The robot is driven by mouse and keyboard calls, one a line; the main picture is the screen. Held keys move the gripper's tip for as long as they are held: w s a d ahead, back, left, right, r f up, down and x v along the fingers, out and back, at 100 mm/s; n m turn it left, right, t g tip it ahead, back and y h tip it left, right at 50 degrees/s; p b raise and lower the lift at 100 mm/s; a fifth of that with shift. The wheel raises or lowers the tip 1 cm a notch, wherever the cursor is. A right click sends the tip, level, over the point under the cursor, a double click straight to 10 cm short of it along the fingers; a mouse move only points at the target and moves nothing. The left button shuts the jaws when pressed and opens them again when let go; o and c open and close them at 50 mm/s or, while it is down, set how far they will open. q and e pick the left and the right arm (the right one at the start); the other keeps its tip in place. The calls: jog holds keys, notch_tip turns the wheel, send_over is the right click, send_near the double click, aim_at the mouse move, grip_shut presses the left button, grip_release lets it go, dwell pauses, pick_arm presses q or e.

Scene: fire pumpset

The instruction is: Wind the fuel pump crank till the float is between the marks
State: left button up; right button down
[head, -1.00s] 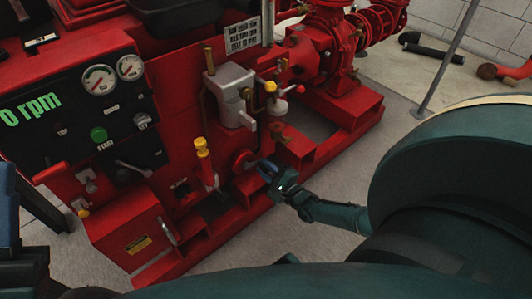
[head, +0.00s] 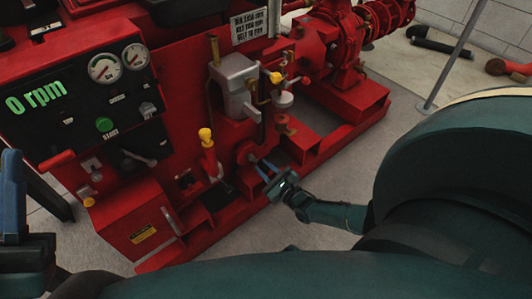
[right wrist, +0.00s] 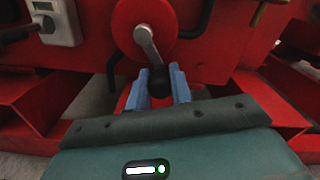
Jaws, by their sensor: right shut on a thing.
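The fuel pump crank (right wrist: 149,45) shows in the right wrist view as a grey arm on a round red hub, with a black handle (right wrist: 160,82) at its lower end. The hub (head: 246,152) also shows low on the red pumpset in the head view. My right gripper (head: 264,170) is shut on the black handle, its blue fingers on either side, below the hub. My left gripper (head: 12,190) is at the left edge of the head view, partly cut off, apart from the pumpset. I cannot make out the float or its marks.
A control panel (head: 75,125) reads 0 rpm. A yellow-topped lever (head: 207,145) and a grey housing (head: 237,85) stand close to the crank. A thin grey post (head: 452,55) stands at the right. Pale floor is open in front of the red base frame.

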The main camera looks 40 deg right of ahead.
jog(key=shift+a, duration=0.1)
dwell(0.4)
jog(key=c, duration=1.3)
grip_release()
jog(key=shift+o, duration=0.2)
jog(key=shift+s, duration=0.15)
jog(key=shift+s, duration=0.35)
pick_arm(q)
jog(key=f+n+y+p, duration=0.2)
jog(key=n+y, duration=0.1)
jog(key=f+n+y+p, duration=0.1)
jog(key=f+n, duration=0.1)
jog(key=shift+w+d+y, duration=0.15)
jog(key=shift+w+y, duration=0.25)
pick_arm(e)
jog(key=s+d, duration=0.1)
jog(key=s, duration=1.1)
jog(key=shift+s, duration=0.1)
pick_arm(q)
jog(key=shift+r, duration=0.1)
pick_arm(e)
jog(key=shift+s, duration=0.1)
